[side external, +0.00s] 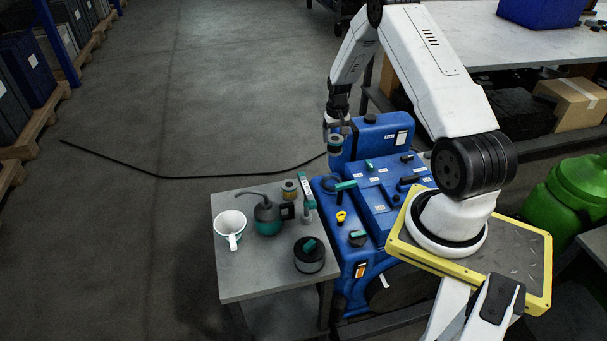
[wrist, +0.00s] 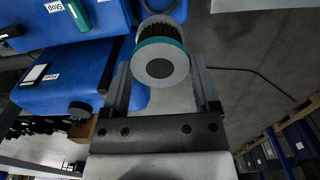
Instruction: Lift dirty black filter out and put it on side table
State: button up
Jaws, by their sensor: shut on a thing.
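My gripper (side external: 335,122) is shut on the black filter (side external: 335,145) and holds it in the air beside the blue engine (side external: 378,190), at its far left end. In the wrist view the filter (wrist: 163,58) sits between the two fingers (wrist: 161,88). It shows a round grey end cap, a teal band and dark pleats. The grey side table (side external: 245,280) stands at the front left of the engine, apart from the filter.
The table's front left is bare. A dark cable (side external: 190,177) lies on the floor.

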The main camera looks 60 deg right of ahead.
aim_at(332, 140)
notch_tip(332, 140, up, 8)
jog(key=shift+r, duration=0.1)
jog(key=w+a+n, duration=0.2)
jog(key=a, duration=0.9)
jog(key=w+a+n, duration=0.1)
jog(key=w+a, duration=0.2)
jog(key=a, duration=0.9)
jog(key=s+a+n, duration=0.2)
jog(key=s+a, duration=0.2)
jog(key=a, duration=0.5)
jog(key=s+a+n, duration=0.1)
jog(key=s+a, duration=0.3)
jog(key=a, duration=0.4)
notch_tip(332, 140, down, 11)
jog(key=shift+w+r, duration=0.15)
jog(key=shift+w, duration=0.2)
jog(key=shift+a+f, duration=0.1)
jog(key=shift+f, duration=0.1)
jog(key=shift+f, duration=4.45)
jog(key=shift+f, duration=0.3)
